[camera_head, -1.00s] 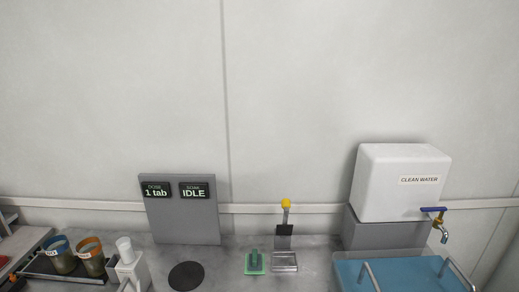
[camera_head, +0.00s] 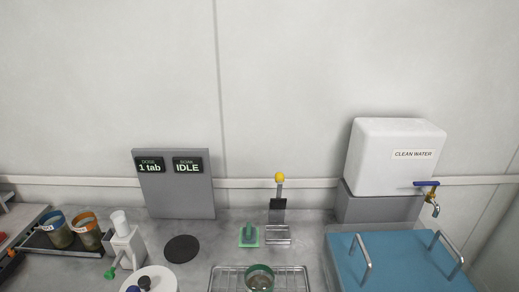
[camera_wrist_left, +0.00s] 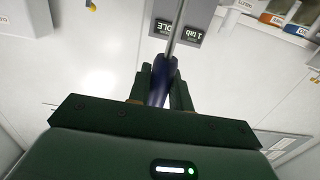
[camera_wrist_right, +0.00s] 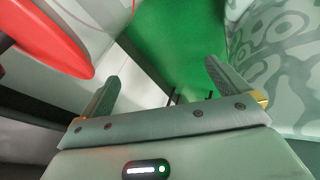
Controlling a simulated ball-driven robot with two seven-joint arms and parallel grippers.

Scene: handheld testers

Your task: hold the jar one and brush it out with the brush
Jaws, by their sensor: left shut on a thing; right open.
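In the left wrist view my left gripper (camera_wrist_left: 160,85) is shut on a dark blue handle (camera_wrist_left: 158,88) with a thin grey metal rod. It looks like the brush, but its bristles are not clear. In the right wrist view my right gripper (camera_wrist_right: 165,85) is open with nothing between its fingers. Neither gripper shows in the head view. A green-rimmed jar (camera_head: 259,280) stands on a wire rack (camera_head: 228,281) at the bottom edge. A blue-rimmed jar (camera_head: 58,233) and an orange-rimmed jar (camera_head: 88,235) stand at the left. I cannot read which is jar one.
A white dispenser (camera_head: 125,246) stands near a black disc (camera_head: 182,249).

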